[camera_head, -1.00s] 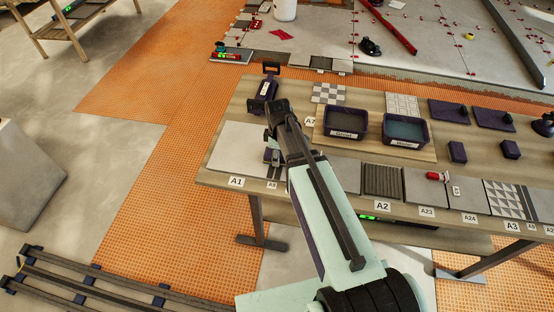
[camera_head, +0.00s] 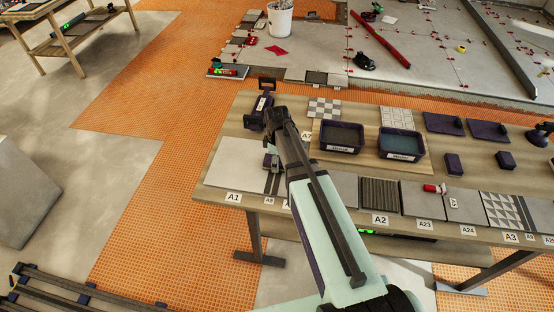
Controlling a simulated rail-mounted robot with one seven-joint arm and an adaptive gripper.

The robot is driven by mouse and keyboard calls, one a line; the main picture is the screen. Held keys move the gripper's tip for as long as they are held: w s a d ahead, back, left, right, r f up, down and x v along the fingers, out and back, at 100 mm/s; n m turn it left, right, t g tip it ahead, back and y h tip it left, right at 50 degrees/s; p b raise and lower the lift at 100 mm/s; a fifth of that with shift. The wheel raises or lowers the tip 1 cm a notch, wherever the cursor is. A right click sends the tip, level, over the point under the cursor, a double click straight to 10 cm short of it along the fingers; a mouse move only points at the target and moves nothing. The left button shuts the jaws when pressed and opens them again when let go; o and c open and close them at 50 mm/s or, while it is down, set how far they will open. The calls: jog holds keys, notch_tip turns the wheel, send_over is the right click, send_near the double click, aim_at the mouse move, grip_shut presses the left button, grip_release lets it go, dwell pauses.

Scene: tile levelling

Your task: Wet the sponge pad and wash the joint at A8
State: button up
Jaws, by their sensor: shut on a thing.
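My gripper (camera_head: 280,117) is above the back left part of the workbench, seen from behind. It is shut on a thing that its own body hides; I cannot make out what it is. The A8 label (camera_head: 269,201) is at the bench's front edge, and the joint (camera_head: 275,182) runs back from it as a narrow strip beside the large A1 tile. A small grey and dark piece (camera_head: 270,161) sits at its far end. The water tub (camera_head: 401,143) stands to the right of the gripper. No sponge pad can be made out for certain.
The grout tub (camera_head: 342,137) stands between my gripper and the water tub. A purple tool with a dark handle (camera_head: 262,106) stands just left of the gripper. Purple blocks (camera_head: 454,163) lie to the right. Tiles fill the front edge. The A1 tile (camera_head: 228,166) is bare.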

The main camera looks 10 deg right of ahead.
jog(key=shift+s+a, duration=0.85)
jog(key=shift+s, duration=1.15)
jog(key=shift+s+a, duration=0.8)
jog(key=shift+s, duration=1.15)
jog(key=shift+s+a, duration=0.85)
jog(key=shift+s, duration=1.15)
jog(key=shift+s+a+r, duration=0.1)
jog(key=shift+s+a, duration=0.05)
jog(key=shift+s, duration=0.05)
notch_tip(320, 180, up, 8)
jog(key=p, duration=0.5)
jog(key=shift+w, duration=0.1)
jog(key=shift+f+b, duration=1.25)
jog(key=shift+f, duration=1.35)
